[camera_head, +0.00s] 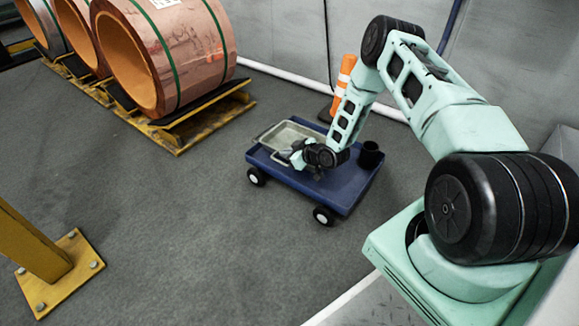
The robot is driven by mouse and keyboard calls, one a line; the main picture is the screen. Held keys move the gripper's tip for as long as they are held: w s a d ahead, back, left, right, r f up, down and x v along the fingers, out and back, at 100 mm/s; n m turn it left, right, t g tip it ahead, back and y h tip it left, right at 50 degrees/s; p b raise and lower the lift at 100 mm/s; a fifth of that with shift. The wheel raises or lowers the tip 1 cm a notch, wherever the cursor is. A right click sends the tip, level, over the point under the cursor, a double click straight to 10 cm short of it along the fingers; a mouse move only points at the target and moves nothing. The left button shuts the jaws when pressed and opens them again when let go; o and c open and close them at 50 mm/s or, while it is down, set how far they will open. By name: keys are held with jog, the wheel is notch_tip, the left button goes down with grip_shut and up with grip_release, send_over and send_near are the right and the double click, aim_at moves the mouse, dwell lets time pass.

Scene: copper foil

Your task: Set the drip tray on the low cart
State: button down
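The drip tray (284,134) is a shallow light-grey rectangular tray with a rim. It is at the left part of the low cart (345,192), over its blue deck; I cannot tell whether it rests on the deck or is held just above it. My gripper (298,156) is at the tray's near right edge, its fingers small and partly hidden. Whether the fingers are shut on the rim cannot be made out.
An orange and white post (343,85) stands behind the cart. Copper coils (165,55) lie on yellow racks (205,118) at the upper left. A yellow post (30,245) stands at the lower left. The floor between is clear.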

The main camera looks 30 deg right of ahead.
notch_tip(320, 180, down, 4)
jog(key=shift+r+b, duration=0.1)
jog(key=shift+b, duration=1.1)
jog(key=shift+r, duration=0.1)
jog(key=c, duration=1.7)
grip_release()
jog(key=shift+f, duration=0.2)
jog(key=shift+r, duration=0.1)
